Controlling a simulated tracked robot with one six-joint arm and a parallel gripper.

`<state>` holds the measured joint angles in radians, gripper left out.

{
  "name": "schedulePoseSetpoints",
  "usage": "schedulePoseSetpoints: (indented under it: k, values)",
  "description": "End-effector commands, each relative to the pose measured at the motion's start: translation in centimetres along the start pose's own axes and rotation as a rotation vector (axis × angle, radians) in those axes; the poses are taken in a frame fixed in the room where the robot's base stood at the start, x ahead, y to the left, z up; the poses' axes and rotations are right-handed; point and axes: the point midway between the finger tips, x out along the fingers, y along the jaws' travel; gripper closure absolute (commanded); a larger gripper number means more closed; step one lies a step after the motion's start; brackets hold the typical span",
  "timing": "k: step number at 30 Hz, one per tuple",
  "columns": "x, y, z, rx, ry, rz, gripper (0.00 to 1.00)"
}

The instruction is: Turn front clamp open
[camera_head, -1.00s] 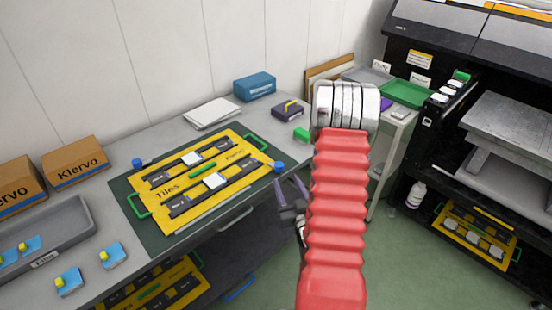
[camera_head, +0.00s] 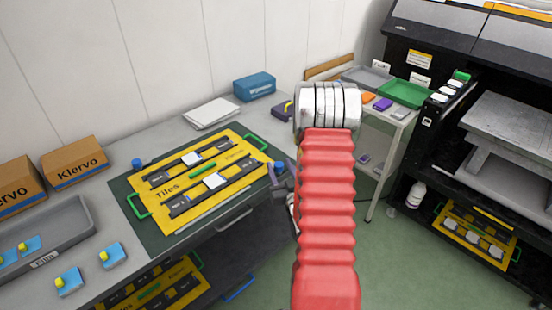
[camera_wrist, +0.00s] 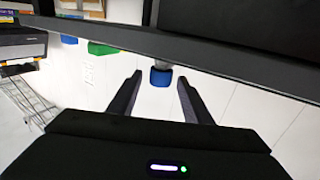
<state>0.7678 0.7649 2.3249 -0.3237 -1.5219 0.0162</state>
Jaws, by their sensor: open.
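The front clamp's blue knob (camera_wrist: 161,79) shows in the wrist view, with a pale grey part behind it. My gripper (camera_wrist: 159,76) is open, one dark finger on each side of the knob, with its tips about level with it. I cannot tell whether either finger touches it. In the head view my gripper (camera_head: 277,172) is at the right front corner of the yellow tile jig (camera_head: 150,211), and it largely hides this knob. A second blue knob (camera_head: 137,163) stands at the jig's back left corner.
The jig lies on a dark green mat (camera_head: 128,222) on the grey bench. A grey film tray (camera_head: 75,220) and blue blocks with yellow knobs are at left. A dark bar (camera_wrist: 200,52) crosses the wrist view close to the knob.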

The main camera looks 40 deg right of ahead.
Motion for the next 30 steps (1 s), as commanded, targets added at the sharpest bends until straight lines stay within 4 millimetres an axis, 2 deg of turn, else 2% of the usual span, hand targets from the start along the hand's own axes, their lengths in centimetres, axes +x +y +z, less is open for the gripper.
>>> schedulePoseSetpoints:
  k: [6, 12, 23, 30]
  values:
    - [3.4, -0.1, 0.0, 0.000, 0.001, -0.001, 0.55]
    - [5.2, 0.0, 0.0, 0.000, 0.001, -0.001, 0.55]
    - [5.6, -0.1, 0.0, 0.000, 0.000, -0.001, 0.56]
    - [5.6, -0.1, 0.0, 0.000, 0.000, -0.001, 0.73]
